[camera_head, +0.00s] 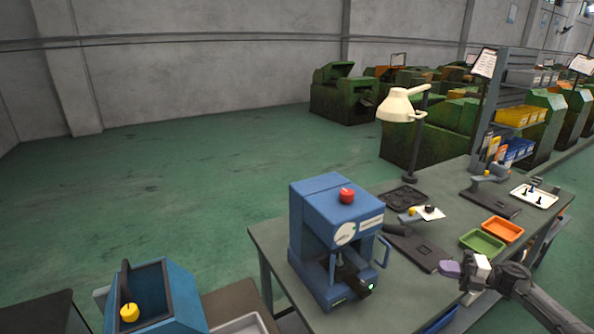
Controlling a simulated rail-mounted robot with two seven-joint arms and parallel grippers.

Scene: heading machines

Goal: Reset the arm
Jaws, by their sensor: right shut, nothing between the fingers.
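My right gripper (465,271) comes in from the lower right on its dark arm and hovers over the front right part of the workbench. Its fingers are shut with nothing between them. The gripper is to the right of the blue heading machine (318,215), apart from it, and in front of the green tray. My left gripper is not in this view.
The blue machine has a red button (346,195) on top. The bench (390,302) also holds a green tray (482,241), an orange tray (502,229) and a cream lamp (398,105). A blue box with a yellow knob (129,312) is at lower left. Green floor lies open behind.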

